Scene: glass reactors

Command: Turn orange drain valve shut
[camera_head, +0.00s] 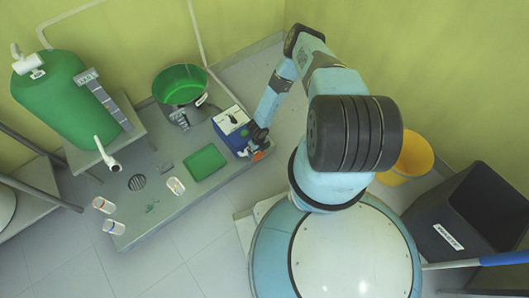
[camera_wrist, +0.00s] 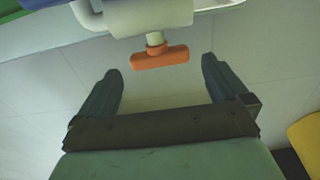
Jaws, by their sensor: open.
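The orange drain valve handle (camera_wrist: 160,57) is in the upper middle of the wrist view. It is a short T-shaped bar lying across the picture, on a pale stem below a cream-white valve body (camera_wrist: 140,17). My gripper (camera_wrist: 160,78) is open, with one dark finger on each side of the handle and a gap to it on both sides. The fingers do not touch it. In the head view a small orange spot, the valve handle (camera_head: 258,155), shows beside my gripper at the blue and white unit (camera_head: 232,121); the fingers are hard to make out there.
A large green tank (camera_head: 62,100) is at the left. A yellow bucket (camera_head: 411,157) and a black bin (camera_head: 470,220) stand right. Floor tiles in front are clear.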

